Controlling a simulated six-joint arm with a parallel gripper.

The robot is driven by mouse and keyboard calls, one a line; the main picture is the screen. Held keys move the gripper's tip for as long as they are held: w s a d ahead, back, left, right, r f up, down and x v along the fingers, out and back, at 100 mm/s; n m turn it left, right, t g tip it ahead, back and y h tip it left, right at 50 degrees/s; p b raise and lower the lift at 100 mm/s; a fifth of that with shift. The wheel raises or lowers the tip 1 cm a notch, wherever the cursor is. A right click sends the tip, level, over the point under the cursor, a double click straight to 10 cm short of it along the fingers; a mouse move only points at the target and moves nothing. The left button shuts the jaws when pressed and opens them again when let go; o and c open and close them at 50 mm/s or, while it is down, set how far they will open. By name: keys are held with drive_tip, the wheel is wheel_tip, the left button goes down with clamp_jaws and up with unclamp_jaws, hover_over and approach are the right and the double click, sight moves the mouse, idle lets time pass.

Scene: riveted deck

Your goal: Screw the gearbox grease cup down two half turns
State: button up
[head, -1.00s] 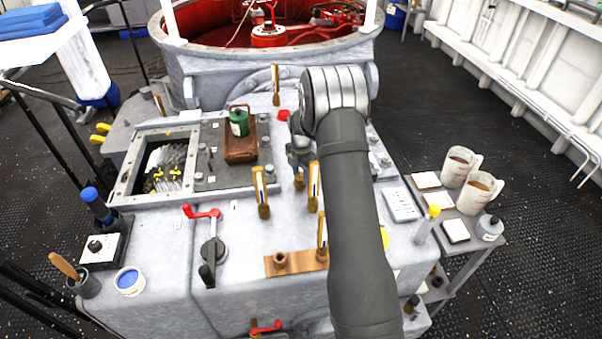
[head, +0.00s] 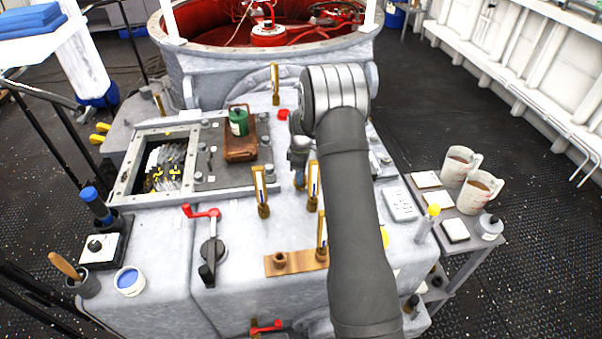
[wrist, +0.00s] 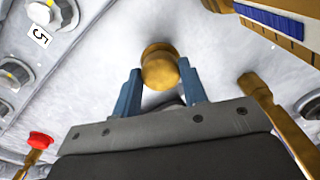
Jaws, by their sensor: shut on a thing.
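The grease cup (wrist: 160,68) is a round brass cap on the grey gearbox housing, in the upper middle of the wrist view. My gripper (wrist: 160,88) has its two blue fingers on either side of the cap and is shut on it. In the head view my gripper (head: 299,178) points down at the housing's middle, just left of my forearm. The cup is mostly hidden there by the fingers. Its thread and seating are not visible.
Brass-framed sight gauges (head: 262,192) stand close by on the housing. A green can (head: 239,122) sits in a brown tray (head: 240,155) behind left. Mugs (head: 480,192) stand on a side table at right.

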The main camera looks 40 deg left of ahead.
drive_tip(key=shift+r+m, duration=0.15)
drive_tip(key=shift+m, duration=0.85)
drive_tip(key=o, duration=1)
drive_tip(key=shift+r, duration=0.1)
wheel_tip(320, 180, up, 17)
drive_tip(key=shift+r, duration=0.1)
